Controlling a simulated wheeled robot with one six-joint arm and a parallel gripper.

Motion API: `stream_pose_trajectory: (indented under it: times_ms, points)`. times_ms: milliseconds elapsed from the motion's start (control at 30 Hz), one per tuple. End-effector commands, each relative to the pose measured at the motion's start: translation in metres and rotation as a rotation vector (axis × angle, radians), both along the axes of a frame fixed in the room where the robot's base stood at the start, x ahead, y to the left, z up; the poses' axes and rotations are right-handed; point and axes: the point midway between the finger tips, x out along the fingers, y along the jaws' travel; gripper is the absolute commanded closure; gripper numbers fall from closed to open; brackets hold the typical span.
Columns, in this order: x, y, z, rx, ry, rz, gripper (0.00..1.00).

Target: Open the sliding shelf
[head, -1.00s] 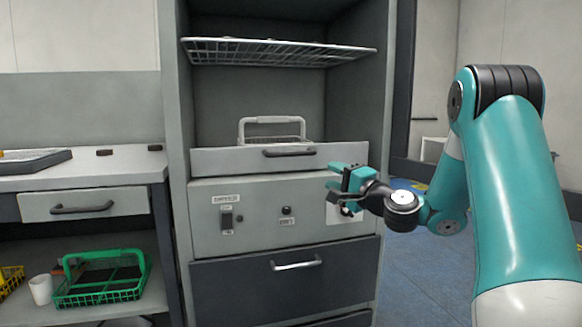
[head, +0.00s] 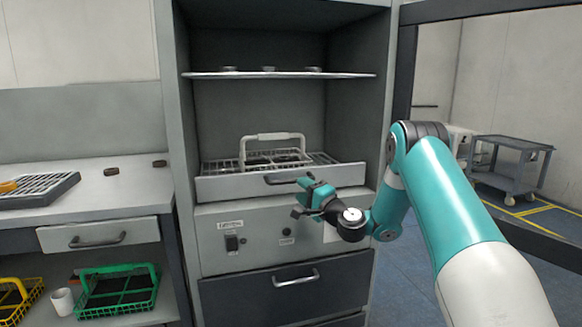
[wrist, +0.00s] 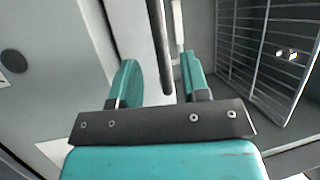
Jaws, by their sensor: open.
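The sliding shelf (head: 225,188) is a pale panel-fronted tray with a wire grid, at mid-height in the grey cabinet. Its dark bar handle (head: 280,181) is on the front; in the wrist view the handle (wrist: 160,40) runs between the finger lines, closer to the right finger. My gripper (head: 308,187) is at the right end of the handle in the head view and hides part of it. Its teal fingers are apart in the wrist view (wrist: 160,78), with no grip on the bar. I cannot tell whether a finger touches it.
A wire basket with a raised handle (head: 272,137) stands on the shelf. A control panel (head: 260,240) and a dark drawer (head: 240,295) are below. A counter (head: 110,190) with a tray is left, with green (head: 95,312) and yellow baskets underneath. A cart (head: 505,165) stands at right.

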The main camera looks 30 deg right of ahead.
Motion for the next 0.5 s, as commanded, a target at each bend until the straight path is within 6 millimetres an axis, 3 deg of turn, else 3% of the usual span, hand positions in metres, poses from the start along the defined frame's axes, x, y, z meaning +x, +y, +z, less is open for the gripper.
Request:
stream_pose_trajectory:
  times_ms: [67,500]
  points:
    - [0.007,0.001,0.009,0.000,0.001,0.000,0.58]
    - [0.043,0.007,0.010,-0.003,-0.002,0.003,0.58]
